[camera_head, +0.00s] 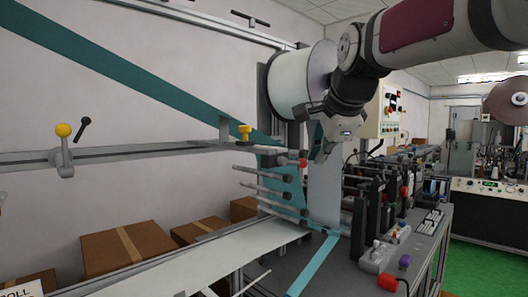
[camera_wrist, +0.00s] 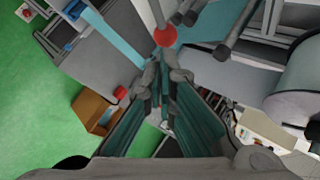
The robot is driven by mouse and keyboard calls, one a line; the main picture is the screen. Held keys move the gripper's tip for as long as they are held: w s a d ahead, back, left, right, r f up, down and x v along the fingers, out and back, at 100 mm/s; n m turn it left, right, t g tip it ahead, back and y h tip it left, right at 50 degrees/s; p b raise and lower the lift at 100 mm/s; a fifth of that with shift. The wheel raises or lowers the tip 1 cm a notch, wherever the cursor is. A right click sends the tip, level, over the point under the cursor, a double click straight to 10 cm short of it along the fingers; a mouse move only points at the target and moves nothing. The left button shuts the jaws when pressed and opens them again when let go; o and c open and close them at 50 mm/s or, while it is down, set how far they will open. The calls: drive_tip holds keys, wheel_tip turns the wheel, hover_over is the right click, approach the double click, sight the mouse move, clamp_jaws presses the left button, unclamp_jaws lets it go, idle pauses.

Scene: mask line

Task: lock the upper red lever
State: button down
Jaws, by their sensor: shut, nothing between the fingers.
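A red knob (camera_head: 303,162) sits at the end of a grey rod, at the right end of the upper rollers in the head view. A red ball (camera_wrist: 165,36), probably the same knob, lies just beyond my fingertips in the wrist view. My gripper (camera_head: 318,153) hangs just right of and above the knob in the head view. In the wrist view my gripper (camera_wrist: 163,75) has its fingertips together and empty. I cannot tell whether they touch the ball. A second, lower red knob (camera_head: 388,282) is on the machine's front.
A big white roll (camera_head: 300,82) is close behind my wrist. Grey rollers (camera_head: 262,187) and a teal strip (camera_head: 312,265) lie below. A yellow-knobbed lever (camera_head: 63,132) is on a rail at left. Cardboard boxes (camera_head: 130,252) stand by the wall. Green floor (camera_head: 490,268) is clear at right.

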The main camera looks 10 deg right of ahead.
drive_tip(key=shift+d+f+m+g+y+p, duration=0.1)
drive_tip(key=shift+f+m+g+y+p, duration=0.45)
drive_tip(key=shift+p, duration=1.05)
drive_tip(key=s+a+f+m+g+y+p, duration=0.2)
drive_tip(key=f+g+y+p, duration=0.4)
drive_tip(key=y, duration=0.3)
drive_tip(key=shift+a+f+m, duration=0.25)
drive_tip(key=shift+a+m, duration=0.3)
drive_tip(key=shift+m, duration=0.3)
drive_tip(key=shift+r, duration=0.15)
drive_tip(key=shift+r, duration=0.7)
